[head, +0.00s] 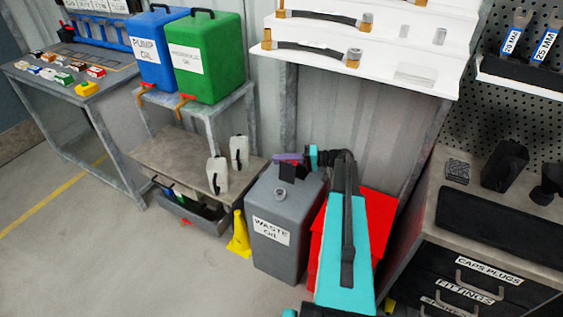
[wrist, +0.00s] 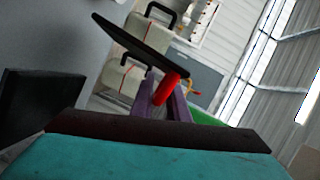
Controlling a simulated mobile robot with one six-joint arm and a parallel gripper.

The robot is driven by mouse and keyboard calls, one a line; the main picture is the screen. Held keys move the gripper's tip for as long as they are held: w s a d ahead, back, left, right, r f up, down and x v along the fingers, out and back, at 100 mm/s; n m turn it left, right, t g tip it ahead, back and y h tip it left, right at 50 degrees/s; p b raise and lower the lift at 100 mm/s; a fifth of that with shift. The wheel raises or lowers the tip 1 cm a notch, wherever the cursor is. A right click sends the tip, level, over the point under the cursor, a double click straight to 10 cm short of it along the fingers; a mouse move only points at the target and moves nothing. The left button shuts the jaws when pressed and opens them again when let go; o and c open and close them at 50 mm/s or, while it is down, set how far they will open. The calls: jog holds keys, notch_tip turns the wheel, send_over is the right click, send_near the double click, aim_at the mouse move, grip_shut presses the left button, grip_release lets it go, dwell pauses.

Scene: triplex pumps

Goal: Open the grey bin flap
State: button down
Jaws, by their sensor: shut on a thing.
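The grey bin (head: 277,245), labelled WASTE OIL, stands on the floor at the lower middle of the head view. A dark plate (head: 287,172) stands tilted up at its top, beside a round grey knob (head: 281,195). My gripper (head: 291,157) is at the plate's upper edge, above the bin. In the wrist view its purple fingers (wrist: 166,103) are shut on a red handle (wrist: 166,88), which joins a thin black plate (wrist: 138,44) tilted in the air. This looks like the flap, but its hinge is hidden.
A red container (head: 378,210) stands right of the grey bin, partly behind my teal arm. A yellow cone (head: 239,236) stands close to its left. White jugs (head: 218,175) are on the low shelf. Floor at the left is clear.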

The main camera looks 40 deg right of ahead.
jog(key=shift+w+f, duration=0.1)
jog(key=shift+f, duration=0.2)
jog(key=c, duration=1.9)
grip_release()
jog(key=shift+d+r, duration=0.1)
jog(key=b+v, duration=0.2)
jog(key=v, duration=1.1)
jog(key=shift+s+d, duration=0.2)
jog(key=shift+d, duration=0.1)
jog(key=shift+r, duration=0.15)
